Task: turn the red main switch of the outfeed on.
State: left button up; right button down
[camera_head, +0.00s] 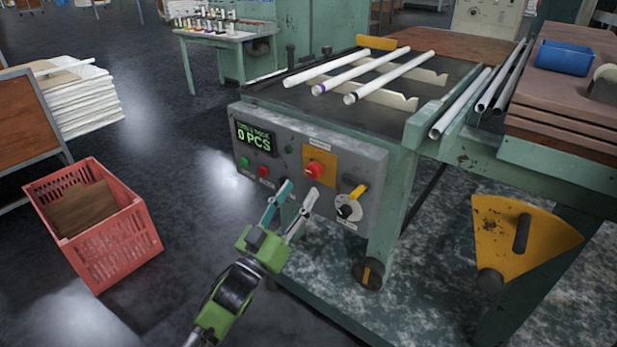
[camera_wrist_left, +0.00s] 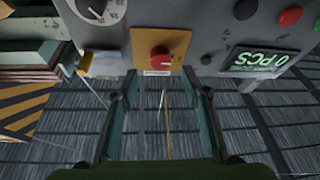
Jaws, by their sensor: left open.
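The red main switch (camera_head: 315,170) is a red knob on a yellow plate (camera_head: 319,156) on the grey control panel of the outfeed. In the left wrist view the red knob (camera_wrist_left: 160,58) appears upside down, with a pale label beside it. My left gripper (camera_head: 294,192) is open and empty in front of the panel, just below the switch in the head view. In the left wrist view the knob lies beyond the gap between the fingertips (camera_wrist_left: 162,92), roughly centred. I cannot tell the knob's set position. My right gripper is not in view.
The panel also carries a green display (camera_head: 255,138) reading 0 PCS, small green and red buttons, and a round dial (camera_head: 348,207) with a yellow handle at right. A red crate (camera_head: 98,222) stands on the floor at left.

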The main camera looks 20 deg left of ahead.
aim_at(312, 173)
pick_arm(q)
jog(key=x, duration=0.6)
jog(key=c, duration=1.1)
